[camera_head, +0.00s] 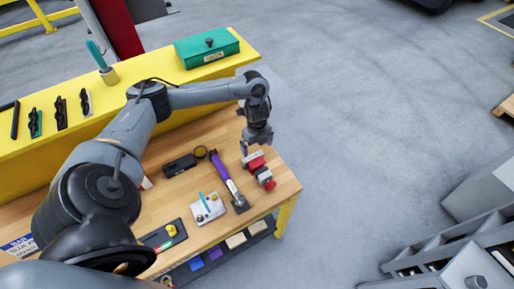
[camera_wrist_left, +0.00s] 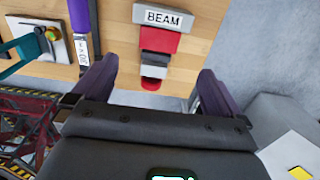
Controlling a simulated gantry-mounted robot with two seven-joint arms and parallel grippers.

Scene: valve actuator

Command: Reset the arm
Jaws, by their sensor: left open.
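My left gripper (camera_head: 246,147) hangs over the right end of the wooden workbench, beside a red and grey part (camera_head: 257,164). In the left wrist view the gripper (camera_wrist_left: 156,70) is open, its two dark purple fingers wide apart. The red and grey part (camera_wrist_left: 158,42) shows beyond and between the fingers, with a plate marked "BEAM" at its far end. Nothing is held between the fingers. I cannot tell the gripper's exact height above the part. My right gripper is not in view.
A purple-handled tool (camera_head: 222,170), a black block (camera_head: 179,165) and a grey plate with a teal handle (camera_head: 208,207) lie on the workbench (camera_head: 160,207). A green box (camera_head: 207,48) stands on the yellow shelf (camera_head: 136,81).

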